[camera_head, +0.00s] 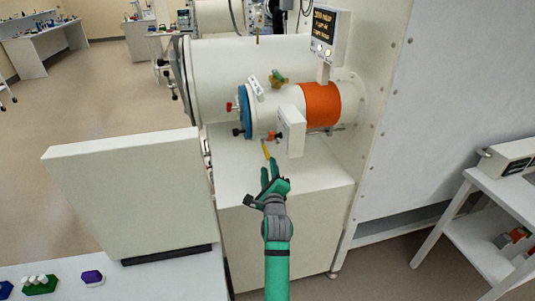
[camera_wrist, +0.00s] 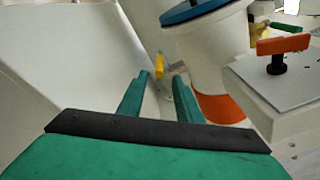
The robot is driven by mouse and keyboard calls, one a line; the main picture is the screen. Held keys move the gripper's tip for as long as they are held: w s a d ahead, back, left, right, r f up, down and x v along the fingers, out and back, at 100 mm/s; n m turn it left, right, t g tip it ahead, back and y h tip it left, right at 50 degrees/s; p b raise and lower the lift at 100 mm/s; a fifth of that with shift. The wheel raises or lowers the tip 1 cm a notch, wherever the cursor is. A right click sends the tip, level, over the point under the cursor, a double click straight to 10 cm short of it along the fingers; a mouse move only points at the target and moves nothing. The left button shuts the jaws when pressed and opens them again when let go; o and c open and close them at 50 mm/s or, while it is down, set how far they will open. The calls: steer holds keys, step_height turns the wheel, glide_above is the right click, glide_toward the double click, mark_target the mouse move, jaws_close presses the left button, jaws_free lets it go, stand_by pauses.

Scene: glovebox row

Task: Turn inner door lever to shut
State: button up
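A white cylindrical chamber with a blue end ring (camera_head: 245,112) and an orange band (camera_head: 320,104) lies across the white bench in the head view. A white box (camera_head: 291,130) stands on its near side, with an orange lever (camera_head: 275,136) at its left. In the wrist view the orange lever (camera_wrist: 283,44) sits crosswise on a black stem at right. A yellow lever (camera_head: 265,149) hangs below the chamber; it also shows in the wrist view (camera_wrist: 160,66), beyond my fingertips. No readable label shows which lever is the inner door's. My gripper (camera_head: 269,171) is open and empty, below the yellow lever.
A large pale panel (camera_head: 130,190) stands close left of my arm. A display box (camera_head: 322,38) rises above the chamber. A larger white cylinder (camera_head: 225,75) lies behind. A white side table (camera_head: 490,190) is at right. The bench top (camera_head: 310,180) near my gripper is clear.

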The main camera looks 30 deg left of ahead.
mark_target(266, 151)
steer(key=x, duration=0.9)
steer(key=shift+w+a, duration=0.15)
steer(key=shift+a, duration=0.15)
jaws_close()
